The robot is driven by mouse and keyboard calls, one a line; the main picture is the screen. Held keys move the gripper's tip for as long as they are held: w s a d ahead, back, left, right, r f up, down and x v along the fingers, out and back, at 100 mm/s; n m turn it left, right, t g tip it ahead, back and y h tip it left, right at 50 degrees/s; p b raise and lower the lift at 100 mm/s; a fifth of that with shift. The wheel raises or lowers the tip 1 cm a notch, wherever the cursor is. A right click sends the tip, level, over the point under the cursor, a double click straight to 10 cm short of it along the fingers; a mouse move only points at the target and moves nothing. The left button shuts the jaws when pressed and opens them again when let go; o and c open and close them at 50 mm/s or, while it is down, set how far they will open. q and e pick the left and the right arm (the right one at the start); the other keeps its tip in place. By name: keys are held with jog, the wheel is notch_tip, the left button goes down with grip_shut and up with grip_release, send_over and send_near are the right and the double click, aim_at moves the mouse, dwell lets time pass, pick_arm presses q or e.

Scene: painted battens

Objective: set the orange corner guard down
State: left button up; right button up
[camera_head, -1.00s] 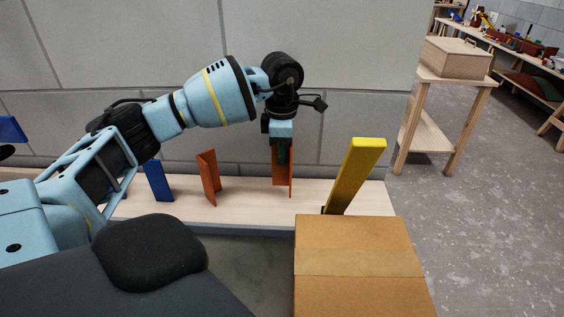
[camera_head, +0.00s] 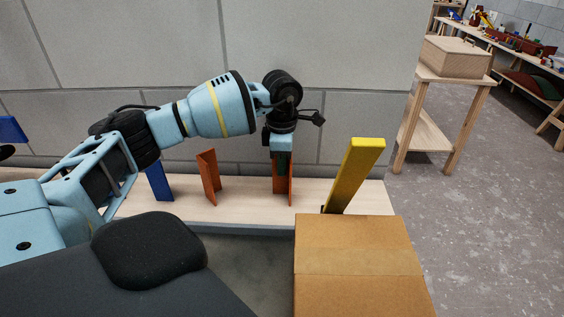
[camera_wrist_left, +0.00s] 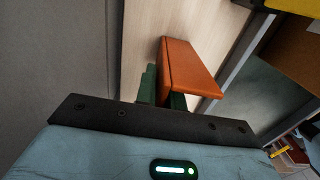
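The orange corner guard (camera_head: 282,186) is an upright L-shaped piece at the right part of the pale bench, against the wall. My left gripper (camera_head: 283,166) points down and is shut on its upper part. The wrist view shows the guard (camera_wrist_left: 191,68) with one green finger on either side of one of its flanges (camera_wrist_left: 162,90). Its lower end is at or very close to the bench top; I cannot tell whether it touches. A second orange corner guard (camera_head: 209,177) stands to the left on the bench. My right gripper is not in view.
A blue piece (camera_head: 158,181) stands further left on the pale bench (camera_head: 240,212). A yellow batten (camera_head: 357,174) leans at the bench's right end, behind a cardboard box (camera_head: 358,262). The bench is clear between the two orange guards. A grey wall stands close behind.

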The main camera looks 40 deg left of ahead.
pick_arm(q)
jog(key=o, duration=0.3)
jog(key=shift+r, duration=0.1)
notch_tip(320, 180, up, 12)
jog(key=shift+r, duration=0.1)
dwell(0.5)
dwell(0.5)
